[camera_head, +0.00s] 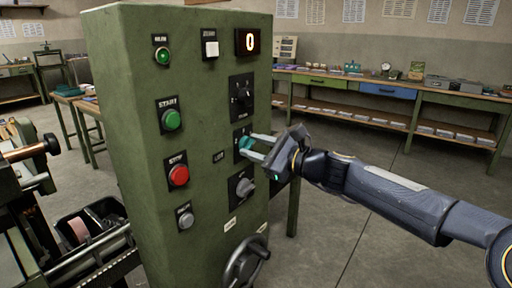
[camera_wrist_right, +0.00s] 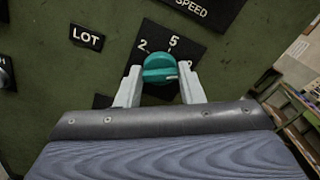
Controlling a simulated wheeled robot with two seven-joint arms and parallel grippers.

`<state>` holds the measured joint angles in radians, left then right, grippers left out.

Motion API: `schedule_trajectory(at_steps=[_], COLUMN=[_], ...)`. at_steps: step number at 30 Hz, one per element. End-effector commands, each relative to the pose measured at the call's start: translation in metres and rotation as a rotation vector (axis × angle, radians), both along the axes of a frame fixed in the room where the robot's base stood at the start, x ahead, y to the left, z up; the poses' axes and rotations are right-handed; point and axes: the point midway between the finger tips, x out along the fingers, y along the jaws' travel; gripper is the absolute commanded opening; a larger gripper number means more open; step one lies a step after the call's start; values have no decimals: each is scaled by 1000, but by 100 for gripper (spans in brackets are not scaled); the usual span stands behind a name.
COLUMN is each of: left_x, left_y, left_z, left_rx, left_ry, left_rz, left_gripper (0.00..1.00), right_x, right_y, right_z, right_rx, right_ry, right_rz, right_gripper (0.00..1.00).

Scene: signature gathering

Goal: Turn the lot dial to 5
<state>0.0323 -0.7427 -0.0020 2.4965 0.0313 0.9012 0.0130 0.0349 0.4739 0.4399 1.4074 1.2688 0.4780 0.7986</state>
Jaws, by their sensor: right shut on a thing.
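The lot dial is a teal knob (camera_head: 246,144) on the right-hand face of the green control cabinet (camera_head: 135,120). In the right wrist view the dial (camera_wrist_right: 159,67) sits below the printed numbers 2 and 5, with the LOT label (camera_wrist_right: 87,38) to its left. A pale mark shows near the dial's right end, away from the 5. My right gripper (camera_head: 252,146) is shut on the dial, one pale finger on each side. A number at the dial's right is mostly hidden by a finger. My left gripper is out of view.
A black speed dial (camera_head: 242,96) is just above and a grey knob (camera_head: 242,187) just below. A handwheel (camera_head: 246,262) sticks out lower down. Start (camera_head: 172,119) and stop (camera_head: 179,175) buttons are to the left. Open floor lies right of the cabinet.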

Motion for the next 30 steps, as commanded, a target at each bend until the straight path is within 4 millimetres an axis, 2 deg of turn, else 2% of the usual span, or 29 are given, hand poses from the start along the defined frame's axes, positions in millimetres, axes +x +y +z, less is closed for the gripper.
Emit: schedule_trajectory(at_steps=[8, 14, 30], left_x=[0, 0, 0], left_y=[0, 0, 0], left_z=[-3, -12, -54], left_rx=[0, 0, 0], left_ry=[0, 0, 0], left_rz=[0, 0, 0], left_gripper=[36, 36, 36], right_x=[0, -1, -1], right_y=[0, 0, 1], right_z=[-1, -2, -5], right_rx=[-13, -63, -343], right_ry=[-18, -89, -476], right_rz=[1, 1, 0], right_gripper=[12, 12, 12])
